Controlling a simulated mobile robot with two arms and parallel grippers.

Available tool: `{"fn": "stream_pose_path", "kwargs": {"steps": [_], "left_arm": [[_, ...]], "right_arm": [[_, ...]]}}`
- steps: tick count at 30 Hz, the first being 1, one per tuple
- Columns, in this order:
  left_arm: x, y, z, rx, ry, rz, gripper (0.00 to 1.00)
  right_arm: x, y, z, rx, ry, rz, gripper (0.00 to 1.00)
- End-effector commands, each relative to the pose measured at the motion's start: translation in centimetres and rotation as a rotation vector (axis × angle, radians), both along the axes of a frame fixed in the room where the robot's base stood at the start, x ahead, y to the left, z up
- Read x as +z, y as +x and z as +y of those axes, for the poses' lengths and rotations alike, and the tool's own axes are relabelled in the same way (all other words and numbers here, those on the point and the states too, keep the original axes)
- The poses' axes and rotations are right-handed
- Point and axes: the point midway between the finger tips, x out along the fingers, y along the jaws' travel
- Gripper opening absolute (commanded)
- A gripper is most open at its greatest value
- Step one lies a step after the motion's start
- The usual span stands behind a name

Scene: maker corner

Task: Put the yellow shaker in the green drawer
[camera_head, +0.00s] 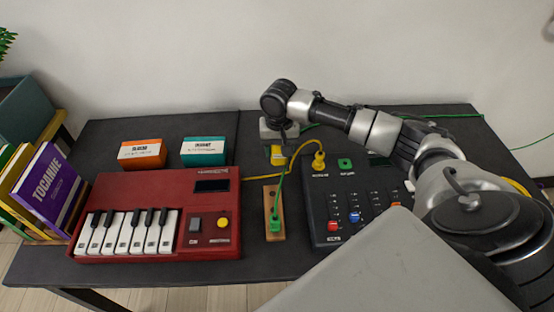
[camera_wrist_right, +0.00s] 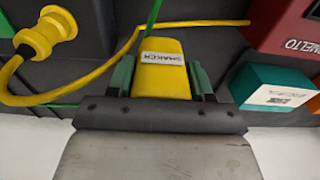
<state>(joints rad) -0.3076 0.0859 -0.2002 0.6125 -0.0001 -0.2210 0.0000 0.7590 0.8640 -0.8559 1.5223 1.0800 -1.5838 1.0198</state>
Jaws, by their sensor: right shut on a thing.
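The yellow shaker (camera_wrist_right: 162,83) has a white label and sits between the two fingers of my right gripper (camera_wrist_right: 161,72) in the wrist view. In the head view its yellow side (camera_head: 278,154) shows just below my right gripper (camera_head: 278,142), near the back middle of the table. My right gripper is shut on it. I cannot tell whether the shaker touches the table. A teal-green box (camera_head: 204,152) with a white label stands at the back, left of the gripper; it also shows in the wrist view (camera_wrist_right: 273,88). I cannot tell whether it is a drawer. My left gripper is out of view.
An orange box (camera_head: 142,153) stands left of the teal one. A red keyboard (camera_head: 215,190) fills the table's front left. A wooden strip (camera_head: 270,190) holds a green plug. A dark control panel (camera_head: 345,195) lies right, with a yellow plug (camera_head: 319,160) and cable near the gripper.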

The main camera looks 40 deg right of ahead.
Motion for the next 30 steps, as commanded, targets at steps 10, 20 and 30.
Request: {"fn": "stream_pose_path", "kwargs": {"steps": [10,20,30], "left_arm": [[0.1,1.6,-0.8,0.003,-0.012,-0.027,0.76],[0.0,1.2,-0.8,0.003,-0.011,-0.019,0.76],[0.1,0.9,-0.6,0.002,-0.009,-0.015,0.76]], "right_arm": [[-2.6,-0.4,1.3,-0.001,-0.002,0.003,0.25],[-4.8,-0.3,1.3,0.001,-0.001,-0.002,0.25],[-5.0,-0.4,1.2,0.001,-0.002,-0.001,0.74]]}}
